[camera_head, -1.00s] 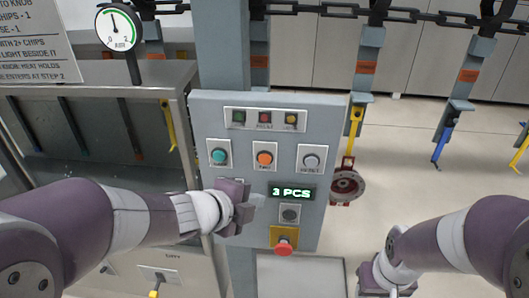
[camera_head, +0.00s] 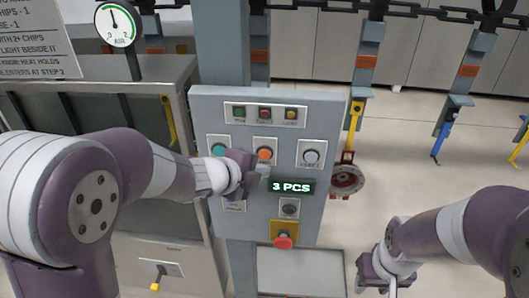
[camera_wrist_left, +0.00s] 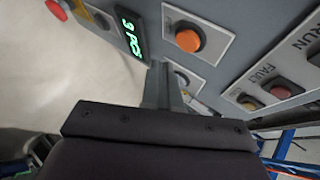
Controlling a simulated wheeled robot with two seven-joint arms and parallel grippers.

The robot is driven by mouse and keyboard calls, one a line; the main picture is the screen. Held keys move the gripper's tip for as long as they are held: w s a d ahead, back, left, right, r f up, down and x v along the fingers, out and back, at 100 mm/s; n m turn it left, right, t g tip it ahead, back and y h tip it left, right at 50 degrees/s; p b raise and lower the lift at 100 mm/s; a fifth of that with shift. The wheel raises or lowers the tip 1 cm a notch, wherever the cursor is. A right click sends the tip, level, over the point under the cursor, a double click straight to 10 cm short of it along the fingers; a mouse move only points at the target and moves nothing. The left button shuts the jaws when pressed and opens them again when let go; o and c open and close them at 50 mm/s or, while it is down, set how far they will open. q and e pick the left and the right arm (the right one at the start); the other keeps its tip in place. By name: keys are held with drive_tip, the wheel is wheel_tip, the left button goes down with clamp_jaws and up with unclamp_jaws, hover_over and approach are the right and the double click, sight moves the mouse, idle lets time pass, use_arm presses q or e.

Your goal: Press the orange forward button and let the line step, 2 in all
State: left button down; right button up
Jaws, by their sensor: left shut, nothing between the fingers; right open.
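The orange button (camera_head: 264,154) sits in the middle of the grey control panel (camera_head: 330,120), between a teal button (camera_head: 218,151) and a grey button (camera_head: 311,156). In the left wrist view the orange button (camera_wrist_left: 188,40) stands clear above the fingers. My left gripper (camera_head: 258,178) is shut and empty, in front of the panel just below the orange button; I cannot tell if it touches anything. The display (camera_head: 292,187) reads 3 PCS. My right gripper (camera_head: 385,278) is open and empty at the lower right, away from the panel.
A red mushroom button (camera_head: 283,242) is low on the panel. Unlit-looking green, red and yellow lamps are along its top. Blue and yellow hooks hang from the chain (camera_head: 440,13) at right. A pressure gauge (camera_head: 116,24) is at upper left.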

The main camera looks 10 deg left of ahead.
sight(265, 154)
use_arm(q)
drive_tip(key=shift+w, duration=0.9)
idle(1.4)
drive_tip(key=shift+w+p, duration=0.3)
drive_tip(key=shift+w, duration=0.1)
